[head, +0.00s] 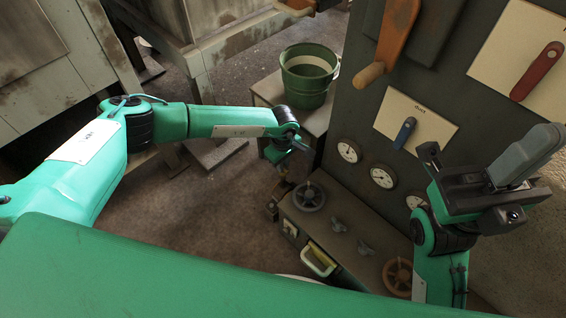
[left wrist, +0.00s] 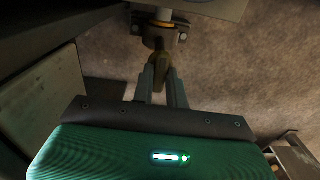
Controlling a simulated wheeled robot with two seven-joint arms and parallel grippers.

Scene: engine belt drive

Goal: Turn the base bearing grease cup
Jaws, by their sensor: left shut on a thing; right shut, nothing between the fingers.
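In the head view my left gripper (head: 283,168) is beside the left end of the low machine base; the cup is too small and dark to make out there. My right gripper (head: 538,143) is shut and empty, raised in front of the panel at the right.
The machine base carries a dark handwheel (head: 309,196), small valve handles (head: 338,225) and a rusty handwheel (head: 399,275). The dark panel above has gauges (head: 382,177) and levers (head: 404,132). A green bucket (head: 309,76) stands on a small table behind my left gripper. The floor at left is clear.

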